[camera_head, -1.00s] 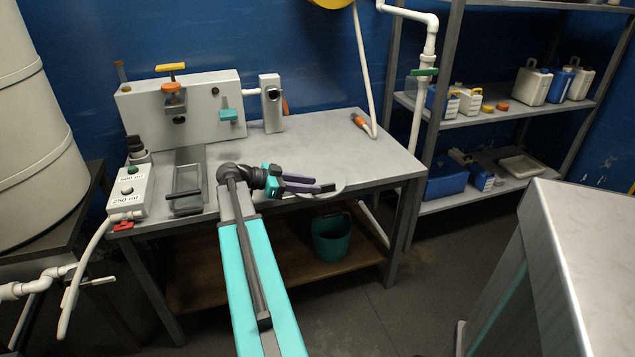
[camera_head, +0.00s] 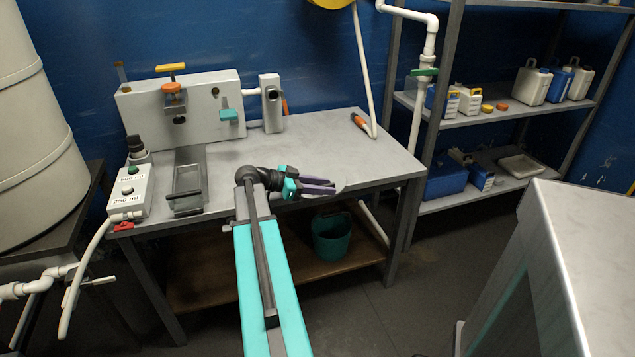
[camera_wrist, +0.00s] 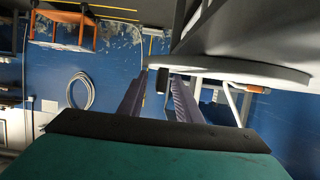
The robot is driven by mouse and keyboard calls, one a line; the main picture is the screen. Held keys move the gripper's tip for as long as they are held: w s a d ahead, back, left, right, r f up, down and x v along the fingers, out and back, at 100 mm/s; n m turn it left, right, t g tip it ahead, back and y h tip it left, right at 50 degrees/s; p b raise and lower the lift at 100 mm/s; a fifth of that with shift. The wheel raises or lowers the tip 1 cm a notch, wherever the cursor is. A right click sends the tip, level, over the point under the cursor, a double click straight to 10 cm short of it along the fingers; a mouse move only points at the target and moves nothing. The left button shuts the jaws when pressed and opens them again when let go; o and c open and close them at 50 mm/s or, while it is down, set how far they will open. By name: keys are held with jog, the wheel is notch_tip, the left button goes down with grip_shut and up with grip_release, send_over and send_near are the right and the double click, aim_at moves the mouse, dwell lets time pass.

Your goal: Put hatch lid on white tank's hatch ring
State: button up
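My gripper (camera_head: 331,185) is over the front right part of the workbench, its purple fingers pointing right. In the wrist view a dark piece sits between the two fingers (camera_wrist: 160,98), and a large grey disc edge, which looks like the lid (camera_wrist: 245,72), spans the upper right. The large white tank (camera_head: 35,120) stands at the far left of the head view. Its top and hatch ring are out of view.
The workbench (camera_head: 320,135) holds a grey panel (camera_head: 215,100) with valves, a button box (camera_head: 132,190), a metal tray (camera_head: 187,204) and an orange-handled tool (camera_head: 359,121). A white pipe (camera_head: 420,90) rises behind it. A shelf rack and a grey cabinet (camera_head: 600,250) stand right.

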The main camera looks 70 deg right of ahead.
jog(key=shift+c, duration=0.4)
grip_shut()
jog(key=shift+r, duration=0.1)
jog(key=shift+r, duration=4.95)
